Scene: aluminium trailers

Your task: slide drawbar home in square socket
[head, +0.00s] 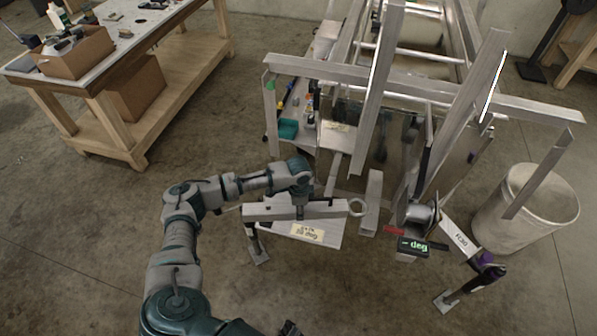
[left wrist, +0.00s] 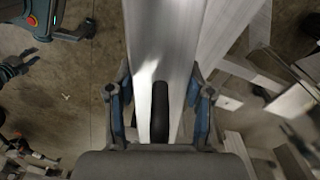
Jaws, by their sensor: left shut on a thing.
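In the left wrist view, my left gripper's blue-and-dark fingers (left wrist: 160,105) flank the bar (left wrist: 165,40). A short square tube (head: 372,203), possibly the socket, stands just right of the ring, near the trailer's front. I cannot see whether its end is open. A dark tip (head: 290,328) at the bottom edge may be my right gripper; its jaws do not show.
The aluminium trailer frame (head: 430,85) fills the back right. A labelled plate (head: 307,232) is below the bar. A box reading "deg" (head: 413,246) and a purple-handled part (head: 490,268) are at right, near a pale bin (head: 528,205). A workbench (head: 110,60) stands back left. Floor at left is clear.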

